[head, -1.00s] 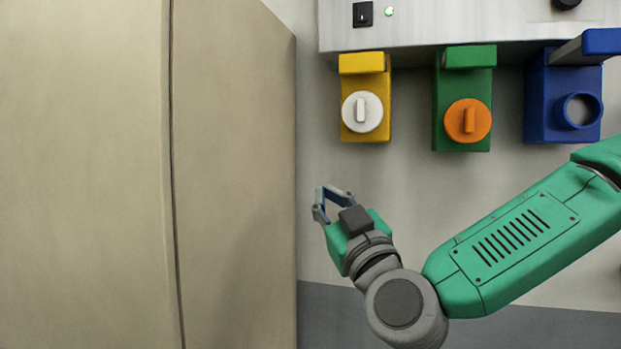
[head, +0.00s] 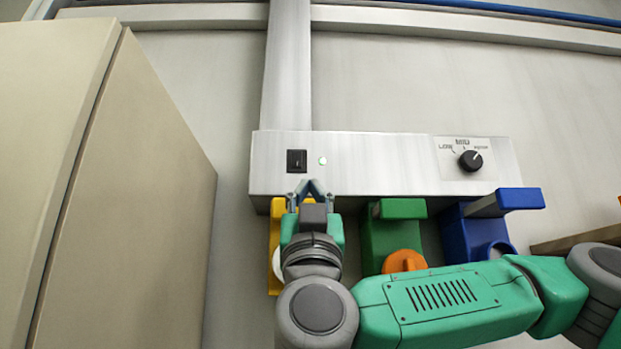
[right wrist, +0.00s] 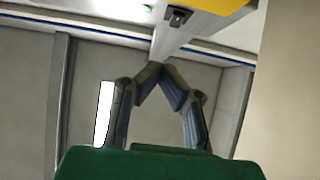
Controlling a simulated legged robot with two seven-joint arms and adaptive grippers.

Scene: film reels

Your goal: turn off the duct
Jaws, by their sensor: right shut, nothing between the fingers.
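The duct (head: 350,160) is a long pale metal box on the wall, with a vertical metal shaft rising from it. My right gripper (head: 312,184) is shut and empty, pointing up just below the switch. Whether it touches the box cannot be told. In the right wrist view the fingertips (right wrist: 160,68) meet, and the switch (right wrist: 178,16) shows beyond them near the top. My left gripper is not in view.
Below the box hang a yellow unit (head: 277,208), mostly behind my gripper, a green unit (head: 392,235) with an orange knob, and a blue unit (head: 470,235). A black dial (head: 470,160) sits at the box's right. A beige cabinet (head: 130,190) fills the left.

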